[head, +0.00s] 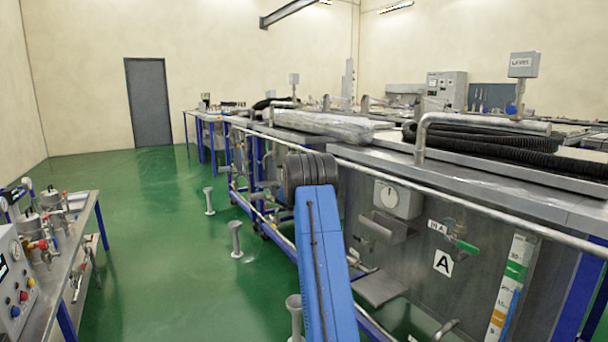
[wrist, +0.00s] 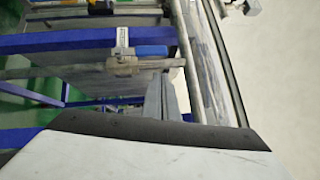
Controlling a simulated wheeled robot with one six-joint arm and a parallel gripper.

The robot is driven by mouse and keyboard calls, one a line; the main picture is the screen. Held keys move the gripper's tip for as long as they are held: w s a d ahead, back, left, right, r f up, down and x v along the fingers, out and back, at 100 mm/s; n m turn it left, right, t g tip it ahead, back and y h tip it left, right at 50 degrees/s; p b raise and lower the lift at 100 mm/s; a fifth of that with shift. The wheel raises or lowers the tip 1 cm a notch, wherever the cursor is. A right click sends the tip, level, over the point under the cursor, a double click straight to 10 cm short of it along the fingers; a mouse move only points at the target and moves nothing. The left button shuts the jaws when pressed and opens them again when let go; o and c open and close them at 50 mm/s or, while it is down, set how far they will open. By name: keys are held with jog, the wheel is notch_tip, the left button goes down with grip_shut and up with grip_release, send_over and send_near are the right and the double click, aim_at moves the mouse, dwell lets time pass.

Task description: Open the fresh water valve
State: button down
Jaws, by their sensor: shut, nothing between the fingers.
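In the wrist view, a valve with a blue lever handle (wrist: 152,51) sits on a grey pipe, with a white label (wrist: 122,36) beside it that is too small to read. I cannot confirm from its label that it is the fresh water valve. My gripper (wrist: 165,88) is shut and empty, its fingertips close to the valve body. I cannot tell whether they touch. In the head view my blue arm hides the gripper. A green-handled valve (head: 463,243) shows on the front of the tank marked A.
The steel tank (head: 425,285) has a rail along its front, a white dial (head: 399,198) and a coloured gauge strip (head: 511,283). A bench with instruments (head: 75,255) stands at the left. Green floor (head: 160,220) is open between, with several grey posts near the tanks.

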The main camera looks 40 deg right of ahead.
jog(key=r+v, duration=0.1)
jog(key=v, duration=0.9)
jog(key=shift+s+r, duration=0.3)
jog(key=shift+s, duration=0.05)
jog(key=shift+a, duration=0.15)
